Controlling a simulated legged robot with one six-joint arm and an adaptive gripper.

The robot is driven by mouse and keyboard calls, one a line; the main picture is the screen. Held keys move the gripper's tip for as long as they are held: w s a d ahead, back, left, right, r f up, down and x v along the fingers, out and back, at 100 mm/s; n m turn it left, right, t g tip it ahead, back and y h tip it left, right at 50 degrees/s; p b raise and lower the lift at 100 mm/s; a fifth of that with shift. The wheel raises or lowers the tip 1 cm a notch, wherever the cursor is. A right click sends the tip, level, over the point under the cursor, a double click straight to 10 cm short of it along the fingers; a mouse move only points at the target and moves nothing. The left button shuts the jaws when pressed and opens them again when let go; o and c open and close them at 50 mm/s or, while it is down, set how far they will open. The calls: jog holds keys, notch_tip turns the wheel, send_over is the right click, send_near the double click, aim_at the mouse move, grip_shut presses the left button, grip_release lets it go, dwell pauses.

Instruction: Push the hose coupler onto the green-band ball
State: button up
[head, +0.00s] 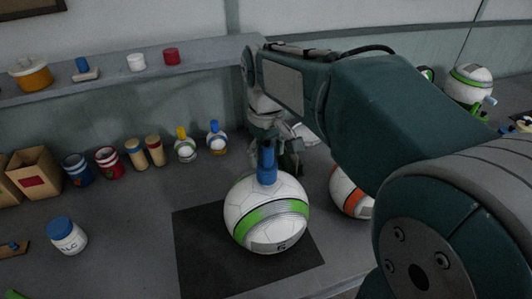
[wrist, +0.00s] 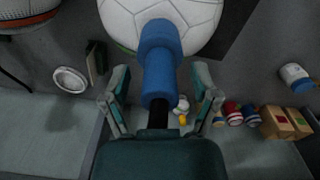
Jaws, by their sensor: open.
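The green-band ball (head: 262,222), white with a broad green stripe, rests on a dark mat (head: 197,255). It also shows in the wrist view (wrist: 195,18), mostly white and cut off by the top edge. The blue hose coupler (head: 266,163) stands upright at the top of the ball. In the wrist view the coupler (wrist: 159,62) overlaps the ball, and a black stem runs from it towards my palm. My gripper (wrist: 160,75) is open, with one finger on each side of the coupler and gaps between. I cannot tell how firmly the coupler sits.
An orange-band ball (head: 349,194) stands close on the right, partly behind my arm. Small bottles (head: 185,146), cans (head: 108,162) and a box (head: 34,174) line the back left. A blue-capped jar (head: 67,236) stands at the left. A shelf (head: 110,75) runs above.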

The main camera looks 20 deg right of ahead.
notch_tip(320, 180, up, 12)
jog(key=shift+f, duration=0.15)
dwell(0.6)
jog(key=s+f+m+t, duration=0.3)
jog(key=s+f+t, duration=0.2)
jog(key=s+f, duration=0.8)
jog(key=shift+s+t, duration=0.3)
jog(key=shift+s, duration=0.25)
jog(key=shift+d, duration=0.1)
